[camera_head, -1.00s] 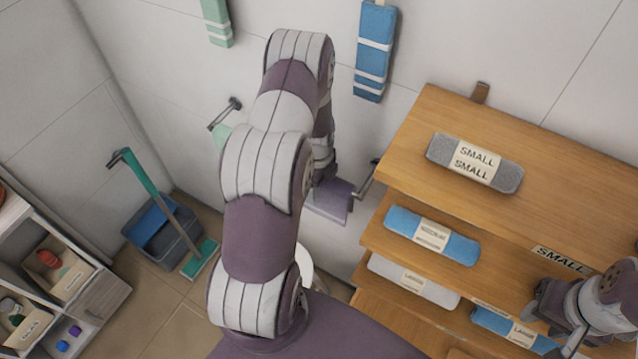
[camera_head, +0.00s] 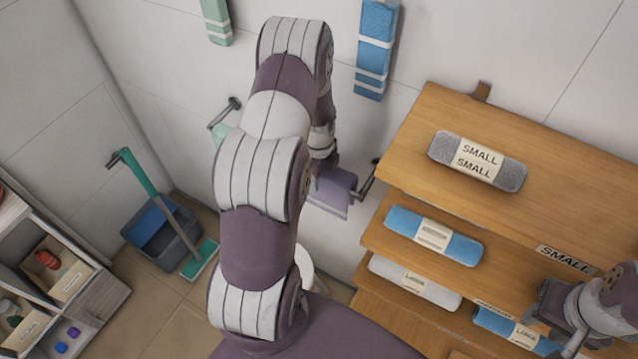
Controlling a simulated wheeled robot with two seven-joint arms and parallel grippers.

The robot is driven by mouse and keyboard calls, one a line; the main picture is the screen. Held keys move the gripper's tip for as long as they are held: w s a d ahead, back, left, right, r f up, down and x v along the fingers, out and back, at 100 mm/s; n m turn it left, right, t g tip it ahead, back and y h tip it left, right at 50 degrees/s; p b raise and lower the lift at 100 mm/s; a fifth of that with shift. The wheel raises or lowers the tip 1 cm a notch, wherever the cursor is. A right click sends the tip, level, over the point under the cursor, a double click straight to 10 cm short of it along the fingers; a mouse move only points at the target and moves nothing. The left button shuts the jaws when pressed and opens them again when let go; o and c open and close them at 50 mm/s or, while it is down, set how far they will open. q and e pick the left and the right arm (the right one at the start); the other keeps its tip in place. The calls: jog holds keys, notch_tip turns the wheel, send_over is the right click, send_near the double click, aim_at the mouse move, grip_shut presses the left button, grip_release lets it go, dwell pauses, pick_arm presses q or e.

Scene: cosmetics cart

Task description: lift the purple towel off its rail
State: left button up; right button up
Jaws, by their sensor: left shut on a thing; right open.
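The purple towel (camera_head: 334,192) hangs in the middle of the view, beside the left end of the wooden shelf unit. Its rail (camera_head: 368,181) is a dark metal bar on the wall, showing just right of the towel. My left gripper (camera_head: 316,170) is at the towel's upper left and is shut on it; its fingers are mostly hidden by my own arm. I cannot tell whether the towel still touches the rail. My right gripper (camera_head: 541,306) is open and empty at the lower right, in front of the shelves.
The wooden shelf unit (camera_head: 410,150) with rolled towels fills the right side. Blue (camera_head: 375,50) and green (camera_head: 216,22) towels hang above on the wall. Another rail (camera_head: 224,113) is left of my arm. A bucket (camera_head: 165,235) and a mop stand at left.

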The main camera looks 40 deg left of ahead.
pick_arm(q)
notch_tip(320, 180, up, 14)
jog(key=b, duration=0.3)
jog(key=shift+f, duration=0.2)
jog(key=shift+s+r, duration=0.1)
jog(key=shift+r, duration=0.3)
jog(key=shift+s+d+r+p, duration=0.1)
jog(key=shift+d+r+p, duration=0.05)
jog(key=shift+r+p, duration=0.3)
